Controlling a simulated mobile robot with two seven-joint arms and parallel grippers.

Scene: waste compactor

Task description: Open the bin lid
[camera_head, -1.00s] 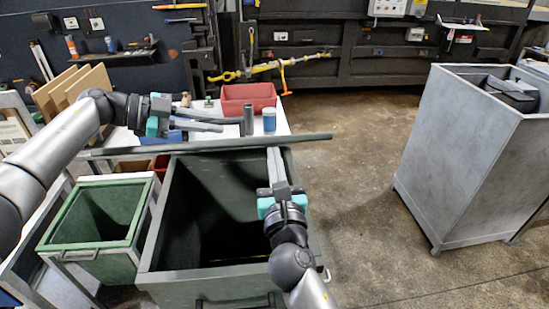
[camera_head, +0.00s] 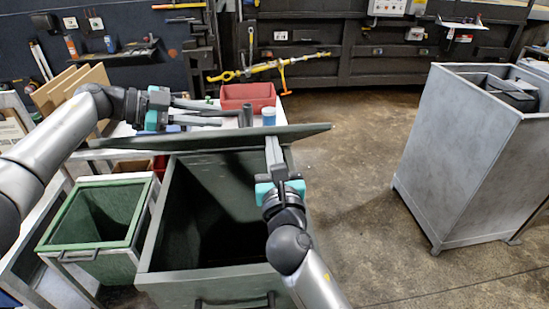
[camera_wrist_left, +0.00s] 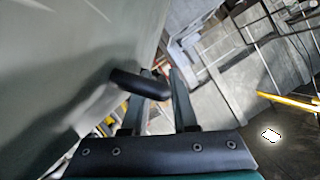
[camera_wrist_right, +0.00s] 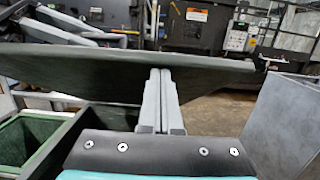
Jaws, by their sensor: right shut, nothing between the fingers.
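The large dark green bin (camera_head: 205,280) stands open at the top in the head view. Its lid (camera_head: 205,140) is raised at the far side, its underside partly facing me; it also shows in the right wrist view (camera_wrist_right: 110,72). The lid's dark handle (camera_wrist_left: 140,83) shows in the left wrist view, between the spread fingers of my left gripper (camera_head: 230,114). That gripper is open beyond the lid. My right gripper (camera_head: 272,140) is shut and empty, its fingertips at the lid's underside near the right end; I cannot tell whether they touch.
A smaller green bin (camera_head: 136,238) stands left of the large bin. A table behind the lid carries a red tray (camera_head: 248,95) and a blue container (camera_head: 269,117).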

